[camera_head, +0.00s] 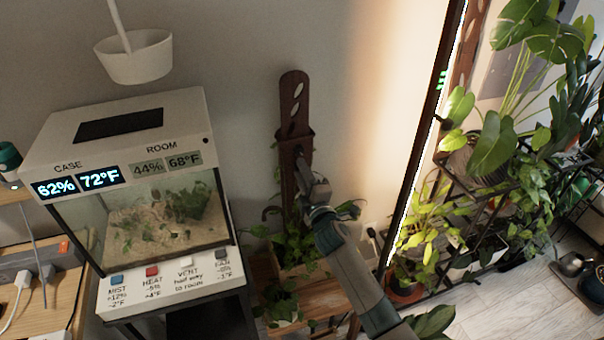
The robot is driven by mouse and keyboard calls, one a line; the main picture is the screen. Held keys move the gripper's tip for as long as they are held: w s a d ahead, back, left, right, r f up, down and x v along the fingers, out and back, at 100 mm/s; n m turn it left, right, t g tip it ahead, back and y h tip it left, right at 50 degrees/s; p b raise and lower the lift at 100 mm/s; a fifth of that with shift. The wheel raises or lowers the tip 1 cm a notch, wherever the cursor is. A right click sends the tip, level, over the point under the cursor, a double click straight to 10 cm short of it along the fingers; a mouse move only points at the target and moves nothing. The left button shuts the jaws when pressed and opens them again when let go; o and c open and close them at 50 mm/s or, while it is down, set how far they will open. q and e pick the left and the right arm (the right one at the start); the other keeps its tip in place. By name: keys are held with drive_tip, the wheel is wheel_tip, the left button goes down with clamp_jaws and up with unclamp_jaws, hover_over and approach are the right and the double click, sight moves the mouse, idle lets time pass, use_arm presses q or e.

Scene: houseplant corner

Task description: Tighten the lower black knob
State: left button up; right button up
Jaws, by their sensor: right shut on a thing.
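A dark brown slotted post (293,100) stands against the wall, with a brown bracket or sleeve (296,140) around its middle. My right gripper (302,162) reaches up from the lower right to the post just below the sleeve's top edge. Its jaws are shut on a small dark part at the front of the post, where the lower black knob sits. The knob is almost wholly hidden by the jaws, so its turn does not show. No upper knob can be made out. My left gripper is not in view.
A glass terrarium case (124,176) with lit readouts stands left of the post. A white hanging pot (134,58) is above it. Potted plants (298,247) crowd the wooden stand below my gripper. A plant shelf (470,190) fills the right. Bare wall surrounds the post's top.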

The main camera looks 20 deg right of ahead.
use_arm(q)
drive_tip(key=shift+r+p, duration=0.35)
drive_tip(key=shift+p, duration=0.05)
use_arm(e)
drive_tip(key=m, duration=0.8)
drive_tip(key=shift+h, duration=0.4)
drive_tip(key=shift+m, duration=0.4)
drive_tip(key=o, duration=1.1)
drive_tip(key=shift+c, duration=0.2)
use_arm(q)
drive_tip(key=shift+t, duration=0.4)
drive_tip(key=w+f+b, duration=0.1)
drive_tip(key=b, duration=0.1)
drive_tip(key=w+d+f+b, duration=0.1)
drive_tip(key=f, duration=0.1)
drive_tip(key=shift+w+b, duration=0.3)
drive_tip(key=shift+b, duration=0.05)
use_arm(e)
drive_tip(key=s, duration=1.7)
drive_tip(key=shift+s+a+f, duration=0.15)
drive_tip(key=shift+s+f, duration=0.05)
drive_tip(key=shift+f, duration=0.05)
